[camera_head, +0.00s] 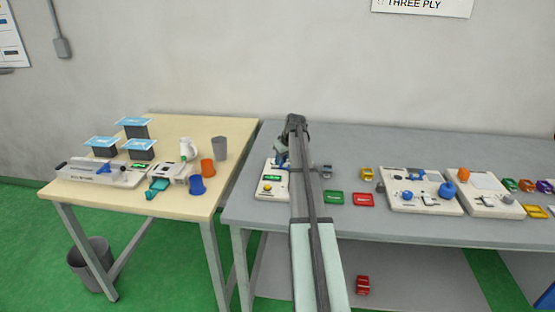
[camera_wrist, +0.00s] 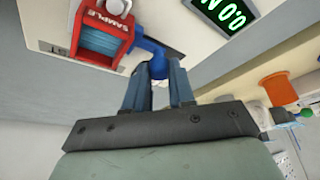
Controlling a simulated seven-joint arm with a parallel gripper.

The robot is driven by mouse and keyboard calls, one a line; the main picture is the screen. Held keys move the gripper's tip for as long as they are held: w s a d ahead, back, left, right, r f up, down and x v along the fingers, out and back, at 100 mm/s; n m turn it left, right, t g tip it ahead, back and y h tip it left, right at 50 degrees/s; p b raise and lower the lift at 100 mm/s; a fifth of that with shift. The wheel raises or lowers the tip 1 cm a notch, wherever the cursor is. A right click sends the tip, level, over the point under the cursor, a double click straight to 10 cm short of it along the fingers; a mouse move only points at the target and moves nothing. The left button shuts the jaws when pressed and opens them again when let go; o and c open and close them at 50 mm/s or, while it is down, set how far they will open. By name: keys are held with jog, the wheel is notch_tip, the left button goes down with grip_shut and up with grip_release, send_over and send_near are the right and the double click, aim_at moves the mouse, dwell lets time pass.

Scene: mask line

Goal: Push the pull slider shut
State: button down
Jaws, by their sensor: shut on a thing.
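The cream test device (camera_head: 271,188) stands at the left end of the grey table, with a green display and a yellow button. Its display (camera_wrist: 224,12) also shows in the wrist view. My gripper (camera_wrist: 162,75) is closed around a blue handle (camera_wrist: 150,50), which appears to be the pull slider's. Beside the handle is a red holder (camera_wrist: 122,33) marked SAMPLE, with a blue piece in it. In the head view my gripper (camera_head: 283,161) is at the far part of the device, largely behind my arm. How far the slider is out cannot be told.
A green block (camera_head: 334,197) and a red block (camera_head: 363,200) lie right of my arm, with a small grey-blue item (camera_head: 327,171) behind. Another panel (camera_head: 420,190) stands farther right. The wooden table (camera_head: 180,125) at left holds cups and devices.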

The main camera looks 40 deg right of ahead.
jog(key=shift+s+d, duration=0.2)
jog(key=c, duration=1.3)
grip_release()
jog(key=o, duration=0.3)
jog(key=v, duration=1.3)
jog(key=shift+r, duration=0.4)
